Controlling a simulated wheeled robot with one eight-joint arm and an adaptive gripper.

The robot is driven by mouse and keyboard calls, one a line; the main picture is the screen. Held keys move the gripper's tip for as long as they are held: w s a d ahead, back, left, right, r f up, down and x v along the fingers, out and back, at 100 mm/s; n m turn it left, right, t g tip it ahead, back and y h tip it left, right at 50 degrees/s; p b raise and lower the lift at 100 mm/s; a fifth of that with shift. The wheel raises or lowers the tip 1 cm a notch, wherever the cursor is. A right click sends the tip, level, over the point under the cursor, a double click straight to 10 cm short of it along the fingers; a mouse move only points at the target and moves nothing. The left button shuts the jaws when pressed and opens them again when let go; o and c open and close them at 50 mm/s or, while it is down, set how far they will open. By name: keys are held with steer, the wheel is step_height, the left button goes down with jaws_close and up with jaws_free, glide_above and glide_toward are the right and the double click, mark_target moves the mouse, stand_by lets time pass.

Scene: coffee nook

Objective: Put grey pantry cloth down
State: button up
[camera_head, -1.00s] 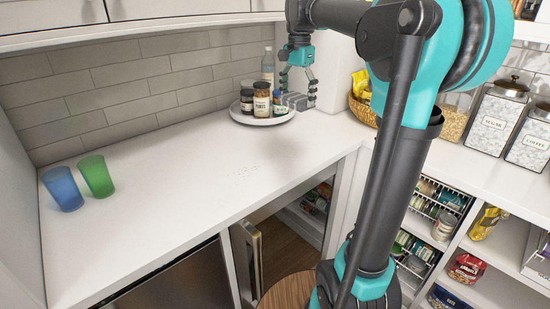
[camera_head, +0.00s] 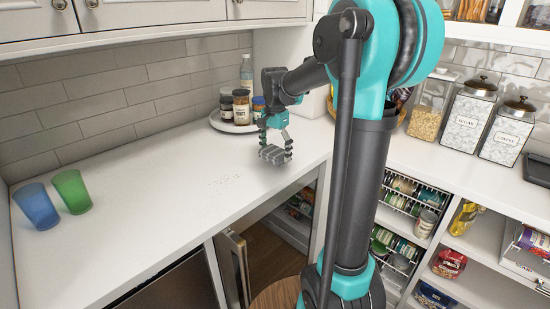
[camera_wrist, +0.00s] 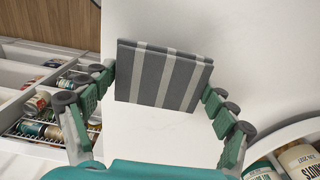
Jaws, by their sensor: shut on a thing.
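The grey pantry cloth (camera_wrist: 163,77) is a folded rectangle with pale stripes, held between the fingertips of my gripper (camera_wrist: 160,82) in the wrist view. In the head view, my gripper (camera_head: 275,147) points down over the white counter (camera_head: 190,190), right of the middle and near its front edge. The cloth (camera_head: 276,156) shows there as a small grey shape at the fingertips. I cannot tell whether its underside touches the counter.
A round white tray (camera_head: 222,127) with jars and a bottle stands behind my gripper. A blue cup (camera_head: 36,206) and a green cup (camera_head: 72,191) stand at the left. An open cabinet (camera_head: 270,240) lies below the front edge.

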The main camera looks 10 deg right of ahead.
mark_target(275, 151)
steer(key=shift+f, duration=1.25)
steer(key=o, duration=1.2)
steer(key=shift+f, duration=0.1)
step_height(275, 151, up, 12)
steer(key=shift+r, duration=0.15)
